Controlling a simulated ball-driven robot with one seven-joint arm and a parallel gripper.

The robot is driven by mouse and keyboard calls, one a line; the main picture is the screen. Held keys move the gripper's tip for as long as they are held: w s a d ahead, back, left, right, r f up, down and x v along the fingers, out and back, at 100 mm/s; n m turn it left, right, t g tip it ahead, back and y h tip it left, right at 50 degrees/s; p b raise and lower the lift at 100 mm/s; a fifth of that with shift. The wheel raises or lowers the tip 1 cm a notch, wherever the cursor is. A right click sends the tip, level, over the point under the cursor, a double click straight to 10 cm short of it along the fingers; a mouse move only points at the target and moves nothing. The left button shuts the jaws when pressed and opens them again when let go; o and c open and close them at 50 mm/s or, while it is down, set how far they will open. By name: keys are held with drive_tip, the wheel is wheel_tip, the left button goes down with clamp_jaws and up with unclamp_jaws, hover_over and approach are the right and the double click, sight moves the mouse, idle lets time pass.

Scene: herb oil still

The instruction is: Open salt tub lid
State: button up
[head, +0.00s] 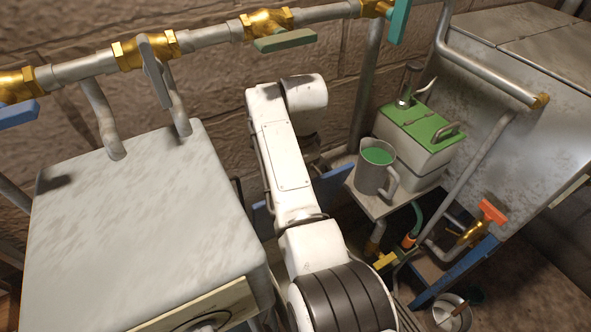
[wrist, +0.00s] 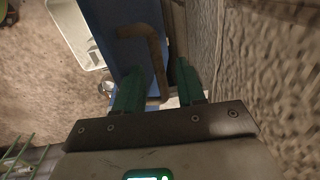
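A white box with a green lid (head: 428,121), likely the salt tub (head: 405,160), stands on a small shelf right of my arm in the head view. The lid lies flat on top and looks shut. A dark handle sits on it and a metal tool or fitting rises at its back corner. My gripper (wrist: 158,88) shows in the wrist view with its two green fingers apart and nothing clearly held between them. In the head view my gripper is hidden behind my arm, left of the tub. I cannot tell whether the tub shows in the wrist view.
A grey mug (head: 371,179) of green liquid stands in front of the tub. Pipes with brass valves run along the wall. A large grey metal box (head: 130,230) fills the left. In the wrist view a blue panel (wrist: 112,25) and rough wall (wrist: 265,60) are close.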

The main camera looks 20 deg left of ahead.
wheel_tip(320, 180, up, 6)
drive_tip(key=shift+s+d+b, duration=0.2)
drive_tip(key=shift+s+b, duration=0.1)
drive_tip(key=shift+b, duration=0.05)
drive_tip(key=shift+d, duration=0.1)
idle(0.3)
